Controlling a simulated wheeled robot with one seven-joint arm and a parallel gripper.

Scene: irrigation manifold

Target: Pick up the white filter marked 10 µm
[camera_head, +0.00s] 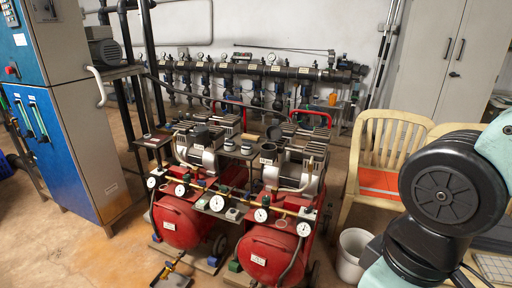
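No label reading 10 µm is legible in the head view, so I cannot tell which thing is the white filter. Small jar-like pieces with pale bands, one of them a small cylinder (229,144), stand on a narrow ledge above the red compressors. A similar piece (247,148) is beside it on the right. My arm's dark joint and pale links fill the right side of the view. My gripper is not in view, and I see nothing held.
Two red compressor tanks (268,256) with gauges stand in the middle. A dark pipe manifold (265,70) runs along the back wall. A blue-grey cabinet (62,150) stands left, a wooden chair (388,150) and white bucket (352,252) right. Floor (70,255) at front left is mostly clear.

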